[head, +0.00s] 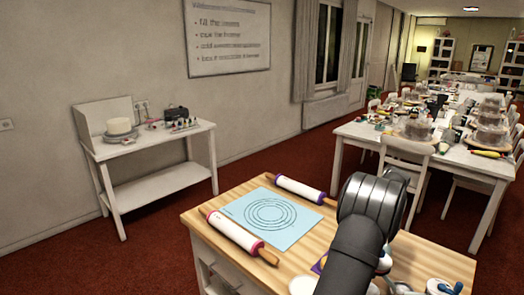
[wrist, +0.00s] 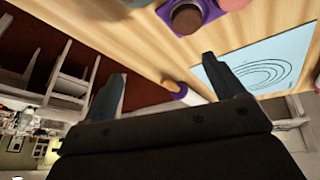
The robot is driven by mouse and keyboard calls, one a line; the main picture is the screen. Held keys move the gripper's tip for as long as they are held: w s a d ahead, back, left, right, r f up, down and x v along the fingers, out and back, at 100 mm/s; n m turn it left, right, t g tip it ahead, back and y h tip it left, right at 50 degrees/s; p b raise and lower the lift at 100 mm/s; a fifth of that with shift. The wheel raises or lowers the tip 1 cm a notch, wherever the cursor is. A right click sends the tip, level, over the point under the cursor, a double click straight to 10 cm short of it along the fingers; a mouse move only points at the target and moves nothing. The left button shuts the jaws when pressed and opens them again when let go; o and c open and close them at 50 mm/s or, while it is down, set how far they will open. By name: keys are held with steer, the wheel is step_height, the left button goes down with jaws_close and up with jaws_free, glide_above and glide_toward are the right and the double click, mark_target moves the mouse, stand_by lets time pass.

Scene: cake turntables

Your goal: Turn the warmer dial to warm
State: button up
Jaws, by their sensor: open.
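I cannot make out a warmer or its dial for certain in either view. A purple object with a round brown top (wrist: 187,18) is at the top edge of the wrist view, cut off by the frame. In the head view a small purple patch (head: 319,265) shows beside my dark arm, which hides most of that part of the wooden table. My gripper (wrist: 165,80) is open in the wrist view, its two dark fingers apart with nothing between them. In the head view its fingers are not visible.
The wooden table (head: 262,181) holds a blue mat (head: 235,207) with printed circles and two rolling pins, one purple-ended (head: 299,189) and one pink-ended (head: 236,234). Small white items crowd its front edge. A white side table (head: 152,140) and a long table with cakes (head: 357,131) stand beyond.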

steer(key=shift+a, duration=0.1)
steer(key=c, duration=0.7)
steer(key=s+a+g, duration=0.1)
steer(key=a, duration=0.2)
steer(key=s+a+g, duration=0.1)
steer(key=a, duration=0.2)
steer(key=s+a+r+g, duration=0.1)
steer(key=s+a, duration=0.1)
steer(key=a, duration=0.1)
steer(key=shift+s+a+y, duration=0.1)
steer(key=shift+a+y, duration=0.2)
steer(key=shift+c, duration=1.3)
steer(key=s+a+r+m+g+h, duration=0.1)
steer(key=s+a+r+g, duration=0.15)
steer(key=s+a, duration=0.35)
steer(key=s+a+r+g+h, duration=0.1)
steer(key=s+a+g, duration=0.35)
steer(key=s, duration=0.25)
steer(key=shift+t, duration=0.3)
steer(key=x, duration=1.6)
steer(key=shift+w+a+f, duration=0.15)
steer(key=shift+w+f, duration=0.1)
steer(key=shift+f, duration=0.05)
jaws_close()
